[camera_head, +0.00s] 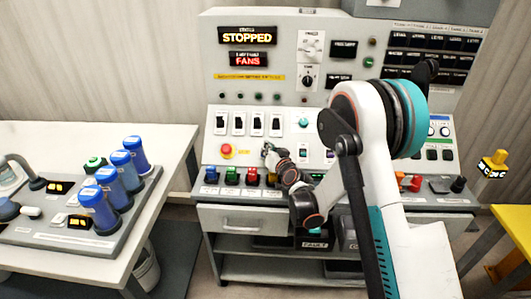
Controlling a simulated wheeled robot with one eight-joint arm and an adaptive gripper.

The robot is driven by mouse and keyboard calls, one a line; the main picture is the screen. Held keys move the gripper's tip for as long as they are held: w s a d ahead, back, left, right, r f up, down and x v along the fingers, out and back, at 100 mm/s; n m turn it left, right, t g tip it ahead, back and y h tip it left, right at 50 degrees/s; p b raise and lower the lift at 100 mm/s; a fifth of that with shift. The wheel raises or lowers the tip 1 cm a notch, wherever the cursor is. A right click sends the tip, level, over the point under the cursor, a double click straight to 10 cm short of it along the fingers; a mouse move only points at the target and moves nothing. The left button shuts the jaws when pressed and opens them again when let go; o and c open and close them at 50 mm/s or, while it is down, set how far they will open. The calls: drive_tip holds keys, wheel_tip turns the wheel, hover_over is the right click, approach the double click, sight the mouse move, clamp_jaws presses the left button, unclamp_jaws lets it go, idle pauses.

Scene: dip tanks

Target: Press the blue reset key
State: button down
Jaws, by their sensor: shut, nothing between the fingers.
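A blue key (211,174) sits at the left end of the row of coloured keys along the console's front ledge. Its label is too small to read, so I cannot confirm that it is the reset key. My gripper (268,150) is shut and empty in front of the sloped panel. It is to the right of the blue key and higher in the picture, apart from it.
The console (350,30) has displays reading STOPPED and FANS. A red mushroom button (227,151) and several black switches (239,124) are on the sloped panel. A table (150,135) at left holds several blue-capped cylinders (97,208).

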drive_tip(key=shift+s+a+r+p, duration=0.1)
drive_tip(key=shift+s+r+p, duration=0.1)
drive_tip(key=shift+s+r, duration=0.45)
drive_tip(key=shift+s+a+r+p, duration=0.1)
drive_tip(key=shift+s+r+p, duration=0.1)
drive_tip(key=shift+s+r, duration=0.45)
drive_tip(key=shift+w+r, duration=0.15)
drive_tip(key=shift+w, duration=0.05)
drive_tip(key=s+d+r+n+g+h, duration=0.1)
drive_tip(key=s+d+r+g, duration=0.1)
drive_tip(key=s+d+r, duration=0.45)
drive_tip(key=s+d+r+g+h, duration=0.1)
drive_tip(key=s+d+r, duration=0.2)
drive_tip(key=s+r, duration=0.55)
drive_tip(key=s+d+g+h, duration=0.1)
drive_tip(key=s+d, duration=0.3)
drive_tip(key=s, duration=0.5)
drive_tip(key=s+d+f+g+h, duration=0.1)
drive_tip(key=s+d, duration=0.3)
drive_tip(key=s, duration=0.6)
drive_tip(key=s+d+m+g+h, duration=0.1)
drive_tip(key=s+d+g+h, duration=0.1)
drive_tip(key=s+d, duration=0.3)
drive_tip(key=s, duration=0.4)
drive_tip(key=shift+s+f+g, duration=0.2)
drive_tip(key=shift+s+g, duration=0.05)
drive_tip(key=shift+g, duration=0.05)
